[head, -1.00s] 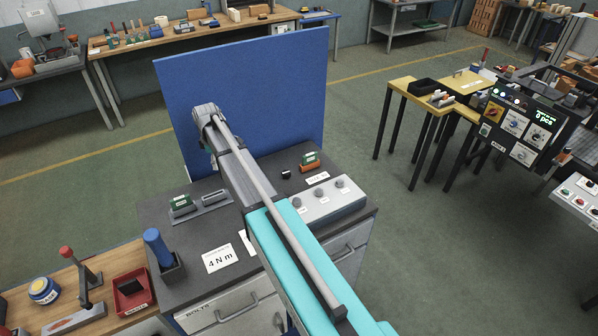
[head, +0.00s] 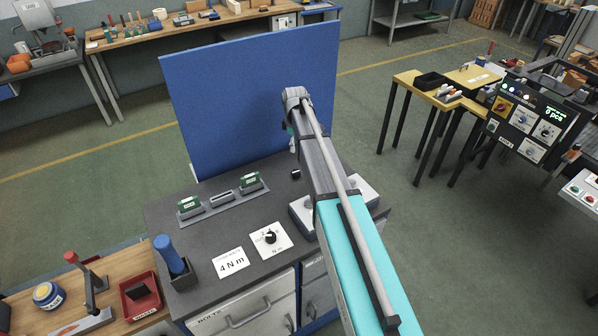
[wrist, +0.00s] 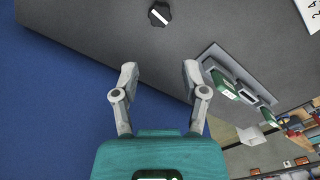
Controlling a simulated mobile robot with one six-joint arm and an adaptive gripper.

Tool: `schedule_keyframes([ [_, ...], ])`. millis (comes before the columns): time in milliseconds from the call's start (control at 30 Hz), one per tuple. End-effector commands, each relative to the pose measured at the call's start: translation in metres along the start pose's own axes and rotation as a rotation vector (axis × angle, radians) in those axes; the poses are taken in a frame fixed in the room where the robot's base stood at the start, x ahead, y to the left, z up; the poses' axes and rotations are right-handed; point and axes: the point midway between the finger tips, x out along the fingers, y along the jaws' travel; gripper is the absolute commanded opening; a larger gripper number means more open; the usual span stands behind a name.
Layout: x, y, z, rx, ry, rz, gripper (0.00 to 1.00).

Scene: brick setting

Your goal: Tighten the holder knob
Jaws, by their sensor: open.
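The holder knob (wrist: 160,14) appears to be the small black lobed knob with a white bar on the grey bench top, near the top edge of the wrist view. In the head view the knob (head: 296,173) is a small dark shape by the blue panel, left of my arm. My gripper (wrist: 160,76) is open and empty, its two grey fingers wide apart and pointing towards the knob without touching it. In the head view my forearm largely hides the gripper. A rail (head: 222,197) with two green pieces lies left of the knob.
A blue upright panel (head: 235,95) stands along the back of the bench. A dial card (head: 271,240), a "4 N m" card (head: 231,262) and a blue-handled tool (head: 168,254) are nearer the front. A grey button box (head: 302,216) is partly behind my arm.

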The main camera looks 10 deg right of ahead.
Motion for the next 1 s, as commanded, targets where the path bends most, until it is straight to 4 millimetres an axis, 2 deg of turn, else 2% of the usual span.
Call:
schedule_keyframes([
  [400, 0.0, -0.0056, -0.0083, -0.014, 0.0, 0.0, 0.57],
  [567, 0.0, -0.0066, -0.0098, -0.017, 0.0, 0.0, 0.87],
  [1000, 0.0096, -0.0078, -0.0118, -0.02, 0.0, 0.0, 0.87],
])
